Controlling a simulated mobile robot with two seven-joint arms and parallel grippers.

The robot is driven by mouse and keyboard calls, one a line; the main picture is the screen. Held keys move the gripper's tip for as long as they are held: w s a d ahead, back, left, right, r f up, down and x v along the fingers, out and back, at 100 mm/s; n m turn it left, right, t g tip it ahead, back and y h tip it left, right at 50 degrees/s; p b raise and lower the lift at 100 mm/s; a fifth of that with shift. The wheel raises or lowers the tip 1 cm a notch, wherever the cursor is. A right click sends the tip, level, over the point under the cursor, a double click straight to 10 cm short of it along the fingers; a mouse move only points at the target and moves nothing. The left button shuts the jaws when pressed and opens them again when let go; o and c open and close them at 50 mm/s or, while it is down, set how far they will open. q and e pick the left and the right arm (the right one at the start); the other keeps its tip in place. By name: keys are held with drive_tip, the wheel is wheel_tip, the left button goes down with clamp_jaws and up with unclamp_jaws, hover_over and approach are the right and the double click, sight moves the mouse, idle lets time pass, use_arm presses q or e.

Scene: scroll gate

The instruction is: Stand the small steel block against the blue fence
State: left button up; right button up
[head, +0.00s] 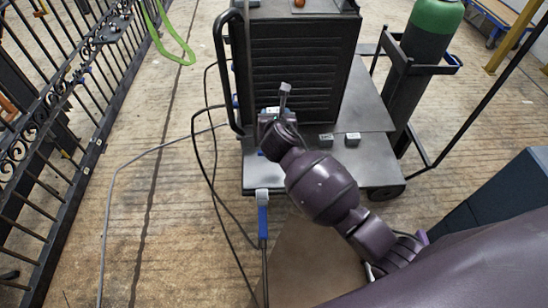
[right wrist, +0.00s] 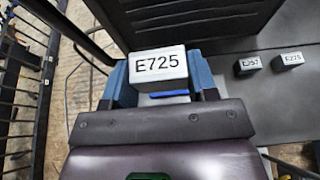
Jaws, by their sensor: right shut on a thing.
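My right gripper (head: 270,117) is over the left part of the cart's grey deck, in front of the dark machine. In the right wrist view its blue fingers (right wrist: 160,80) are shut on a small grey steel block (right wrist: 159,66) with a white label reading E725. A short blue strip (right wrist: 168,93), perhaps the blue fence, shows just below the held block. The block hides part of it, and I cannot tell whether they touch. My left gripper is in neither view.
Two small labelled blocks, E257 (right wrist: 248,65) and E275 (right wrist: 289,60), stand on the deck (head: 371,165) to the right. The dark louvred machine (head: 291,70) rises behind. A blue-handled torch (head: 262,221) hangs at the front edge. A green-topped cylinder (head: 432,35) stands right.

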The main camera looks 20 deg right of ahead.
wheel_tip(320, 180, down, 13)
drive_tip(key=b, duration=0.5)
drive_tip(key=shift+s+f, duration=0.1)
drive_tip(key=shift+f, duration=0.3)
drive_tip(key=shift+f+b, duration=0.15)
drive_tip(key=shift+b, duration=0.2)
wheel_tip(320, 180, down, 4)
drive_tip(key=shift+f+b, duration=0.15)
drive_tip(key=shift+b, duration=0.85)
drive_tip(key=shift+r, duration=0.2)
drive_tip(key=shift+f, duration=0.15)
drive_tip(key=o, duration=0.9)
drive_tip(key=shift+f, duration=0.1)
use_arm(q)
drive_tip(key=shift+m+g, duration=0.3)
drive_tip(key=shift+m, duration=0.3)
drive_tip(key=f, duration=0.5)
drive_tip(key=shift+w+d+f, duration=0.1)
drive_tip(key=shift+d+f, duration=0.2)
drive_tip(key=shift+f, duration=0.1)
use_arm(e)
drive_tip(key=o, duration=0.4)
